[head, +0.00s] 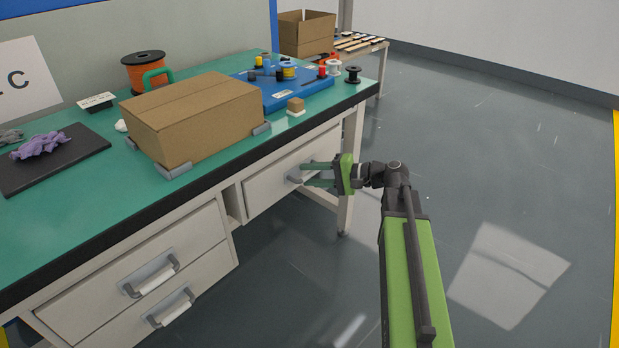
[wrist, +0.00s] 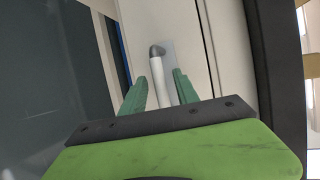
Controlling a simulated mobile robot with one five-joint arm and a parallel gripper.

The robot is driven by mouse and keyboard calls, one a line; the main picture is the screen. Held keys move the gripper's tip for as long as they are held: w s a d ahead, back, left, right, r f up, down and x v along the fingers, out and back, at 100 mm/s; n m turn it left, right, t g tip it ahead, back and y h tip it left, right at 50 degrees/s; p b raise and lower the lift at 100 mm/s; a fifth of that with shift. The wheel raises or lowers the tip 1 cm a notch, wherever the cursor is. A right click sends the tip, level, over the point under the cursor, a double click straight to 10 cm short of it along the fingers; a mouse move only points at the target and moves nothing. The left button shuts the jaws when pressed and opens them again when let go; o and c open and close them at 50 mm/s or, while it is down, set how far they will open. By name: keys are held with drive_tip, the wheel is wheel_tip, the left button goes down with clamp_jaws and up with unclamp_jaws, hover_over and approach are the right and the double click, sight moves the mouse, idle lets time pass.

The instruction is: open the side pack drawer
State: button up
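A single light-grey drawer (head: 265,192) sits under the right part of the green-topped workbench. Its front looks flush with the frame. Its bar handle (head: 294,179) is partly hidden by my gripper. My gripper (head: 308,174) is at this handle, its two green fingers pointing at the drawer front. In the wrist view, the pale handle (wrist: 158,72) with a dark end lies between the two fingers of my gripper (wrist: 159,85). A gap shows on both sides, so the fingers look open and not clamped on it.
Two stacked drawers (head: 150,275) with handles are at the left of the bench. A cardboard box (head: 195,115), a blue mat (head: 285,92) with spools and an orange spool (head: 146,70) stand on top. The grey floor (head: 480,190) to the right is clear.

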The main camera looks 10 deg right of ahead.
clamp_jaws()
idle(1.4)
